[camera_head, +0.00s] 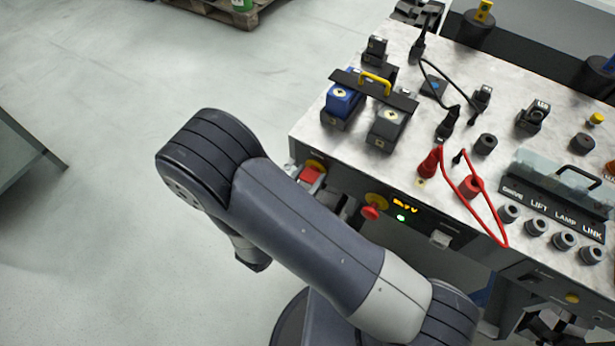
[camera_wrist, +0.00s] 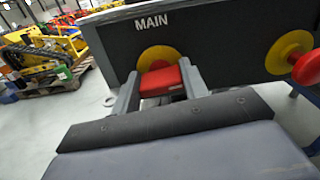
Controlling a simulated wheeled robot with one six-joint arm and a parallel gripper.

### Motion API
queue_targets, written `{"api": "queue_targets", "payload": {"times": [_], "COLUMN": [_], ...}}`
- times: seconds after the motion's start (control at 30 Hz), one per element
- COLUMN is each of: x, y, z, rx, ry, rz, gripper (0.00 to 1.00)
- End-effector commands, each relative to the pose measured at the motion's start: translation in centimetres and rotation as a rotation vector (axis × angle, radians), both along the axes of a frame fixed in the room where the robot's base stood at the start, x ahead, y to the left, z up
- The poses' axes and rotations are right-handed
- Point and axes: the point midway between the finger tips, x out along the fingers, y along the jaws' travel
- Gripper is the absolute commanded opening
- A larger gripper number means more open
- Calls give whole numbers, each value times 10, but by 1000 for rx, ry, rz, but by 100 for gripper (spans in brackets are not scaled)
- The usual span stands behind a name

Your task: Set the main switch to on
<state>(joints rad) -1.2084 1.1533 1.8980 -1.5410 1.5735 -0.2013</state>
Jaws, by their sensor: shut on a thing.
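The main switch has a red handle (camera_wrist: 162,82) in front of a yellow round plate (camera_wrist: 158,56), under the word MAIN on a dark panel (camera_wrist: 215,38) in the wrist view. My gripper (camera_wrist: 160,88) has one finger on each side of the red handle and is shut on it. In the head view the red handle (camera_head: 311,174) shows at the left end of the carrier's front, with my gripper partly hidden behind my arm. I cannot tell from these frames whether the switch stands at on or off.
A red knob (camera_head: 371,212) on a yellow plate sits right of the switch, beside a lit display (camera_head: 404,206). The metal top (camera_head: 330,140) carries blue and grey blocks, a red cable (camera_head: 470,205) and several sockets.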

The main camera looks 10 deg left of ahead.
Motion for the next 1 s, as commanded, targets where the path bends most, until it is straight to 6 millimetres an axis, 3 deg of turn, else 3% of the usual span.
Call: {"api": "queue_targets", "payload": {"times": [0.63,0.67,0.9,1.0], "x": [0,0,0,0], "y": [0,0,0,0], "z": [0,0,0,0], "rx": [104,104,103,103], "ry": [-43,-43,-43,-43], "rz": [0,0,0,0], "gripper": [19,43,62,64]}}
